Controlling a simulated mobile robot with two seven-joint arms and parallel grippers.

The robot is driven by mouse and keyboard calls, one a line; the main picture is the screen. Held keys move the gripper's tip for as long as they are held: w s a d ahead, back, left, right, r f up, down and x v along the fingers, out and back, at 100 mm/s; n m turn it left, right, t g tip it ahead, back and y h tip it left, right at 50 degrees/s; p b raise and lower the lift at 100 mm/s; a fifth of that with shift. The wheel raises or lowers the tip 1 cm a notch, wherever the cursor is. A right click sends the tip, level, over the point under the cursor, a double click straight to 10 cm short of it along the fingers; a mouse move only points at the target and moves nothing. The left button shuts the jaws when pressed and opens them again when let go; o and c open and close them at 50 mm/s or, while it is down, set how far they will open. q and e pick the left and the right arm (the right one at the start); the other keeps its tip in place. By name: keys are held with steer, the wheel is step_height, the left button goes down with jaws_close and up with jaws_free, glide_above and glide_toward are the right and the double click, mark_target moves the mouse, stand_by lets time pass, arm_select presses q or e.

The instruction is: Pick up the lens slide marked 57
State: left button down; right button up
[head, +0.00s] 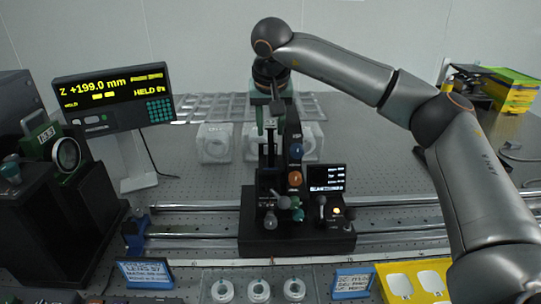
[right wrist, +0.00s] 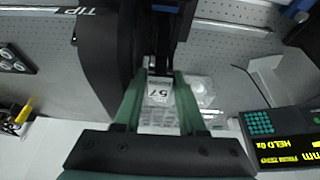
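The lens slide marked 57 (right wrist: 158,92) shows its white label between the two green fingers of my right gripper (right wrist: 161,82) in the right wrist view. The fingers stand apart, one on each side of the label; I cannot tell whether they touch it. In the head view my right gripper (head: 265,125) points down over the black optical stand (head: 297,232) on the rail. The slide is too small to make out there. My left gripper is not in view.
A blue-framed sign (head: 146,272) at the front left seems to read LENS 57. A small screen (head: 326,178) stands beside the stand. A yellow tray (head: 415,281) lies at the front right.

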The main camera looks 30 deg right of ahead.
steer(key=x, duration=0.3)
steer(key=shift+w+d, duration=0.15)
steer(key=shift+c, duration=0.2)
jaws_close()
stand_by(1.1)
